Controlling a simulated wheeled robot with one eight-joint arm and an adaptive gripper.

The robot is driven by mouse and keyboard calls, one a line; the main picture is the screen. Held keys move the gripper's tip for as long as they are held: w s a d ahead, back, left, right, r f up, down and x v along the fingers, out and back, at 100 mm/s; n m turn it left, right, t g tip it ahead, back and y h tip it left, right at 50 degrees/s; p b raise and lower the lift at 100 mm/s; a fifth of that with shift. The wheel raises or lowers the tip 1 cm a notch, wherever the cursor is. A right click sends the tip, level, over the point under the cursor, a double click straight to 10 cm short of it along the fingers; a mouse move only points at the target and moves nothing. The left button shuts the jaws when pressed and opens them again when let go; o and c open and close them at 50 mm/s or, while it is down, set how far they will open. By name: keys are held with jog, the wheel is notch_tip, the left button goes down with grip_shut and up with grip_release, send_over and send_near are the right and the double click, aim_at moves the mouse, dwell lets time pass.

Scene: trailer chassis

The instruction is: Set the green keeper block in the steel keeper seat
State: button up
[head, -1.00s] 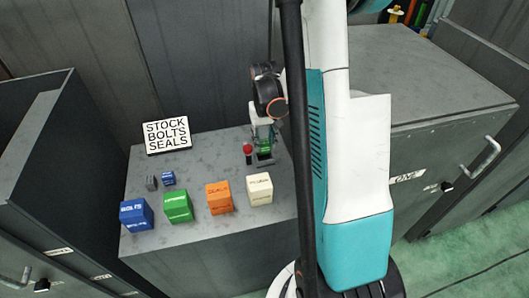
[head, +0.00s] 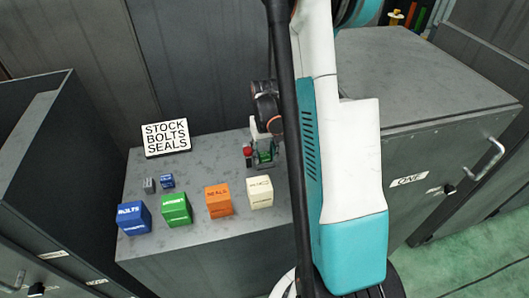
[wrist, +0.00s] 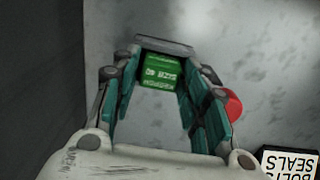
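The small green keeper block (wrist: 158,72) is between the fingertips of my gripper (wrist: 161,80), which looks shut on it, in the wrist view. In the head view the block (head: 265,155) is low over the bench top, partly hidden by my gripper (head: 264,147). A grey piece that looks like the steel keeper seat (head: 264,167) shows at the block's base; its grey edge (wrist: 163,46) shows just beyond the block in the wrist view. I cannot tell whether the block touches the seat or is down in it.
A red-topped piece (head: 248,150) stands close beside my gripper. Blue (head: 134,217), green (head: 176,209), orange (head: 218,201) and cream (head: 259,192) boxes line the bench front. A sign (head: 166,138) and two small blocks (head: 167,181) are at left. Cabinet ONE (head: 420,150) is at right.

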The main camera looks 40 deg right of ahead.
aim_at(265, 154)
jog(key=shift+r, duration=0.1)
notch_tip(265, 154, up, 12)
jog(key=p, duration=0.4)
